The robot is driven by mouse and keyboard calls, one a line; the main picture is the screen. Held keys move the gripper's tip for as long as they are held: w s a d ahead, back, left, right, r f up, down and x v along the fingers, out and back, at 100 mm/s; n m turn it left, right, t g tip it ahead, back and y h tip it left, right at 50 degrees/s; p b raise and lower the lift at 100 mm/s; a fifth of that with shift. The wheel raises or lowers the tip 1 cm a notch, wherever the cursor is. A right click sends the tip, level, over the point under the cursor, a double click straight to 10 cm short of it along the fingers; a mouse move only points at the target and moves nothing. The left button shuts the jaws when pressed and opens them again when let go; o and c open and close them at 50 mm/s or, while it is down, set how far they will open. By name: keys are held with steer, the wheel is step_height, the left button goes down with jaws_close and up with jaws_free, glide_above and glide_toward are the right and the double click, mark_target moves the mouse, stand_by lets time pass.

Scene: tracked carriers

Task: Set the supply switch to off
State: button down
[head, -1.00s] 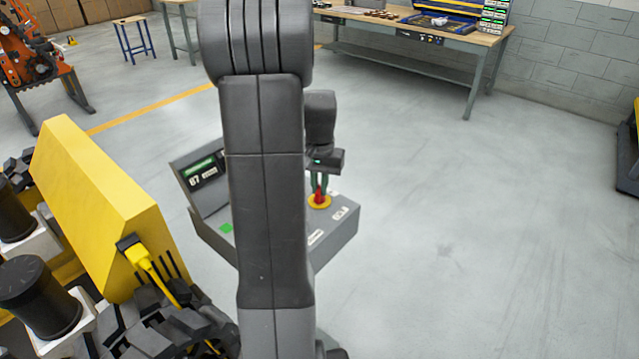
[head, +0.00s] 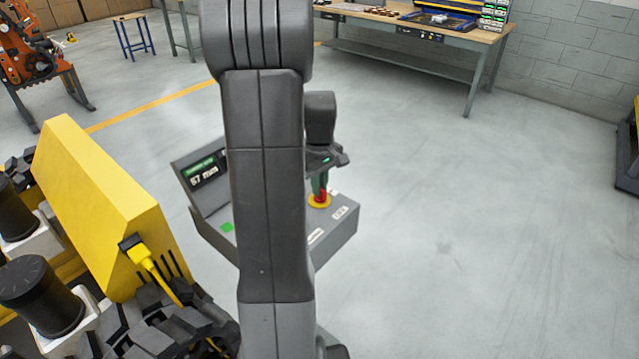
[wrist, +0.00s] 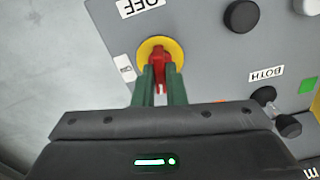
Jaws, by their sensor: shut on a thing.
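The supply switch is a red handle (wrist: 158,62) on a round yellow plate (wrist: 174,47), set in the top of a grey control box (head: 343,228). In the wrist view an OFF label (wrist: 140,7) lies above the plate. A small white label (wrist: 124,68), its text unreadable, is at the plate's left. My gripper (wrist: 160,88) is shut on the red handle, with a green finger on each side of it. In the head view my gripper (head: 320,192) reaches down onto the switch. My arm hides the middle of the box.
A yellow tracked machine (head: 105,205) stands left. Floor at right is clear.

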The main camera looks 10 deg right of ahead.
steer(key=shift+r+n, duration=0.1)
steer(key=shift+n, duration=1.1)
steer(key=c, duration=1.5)
jaws_free()
step_height(320, 180, up, 14)
steer(key=shift+f, duration=0.15)
steer(key=shift+f, duration=0.1)
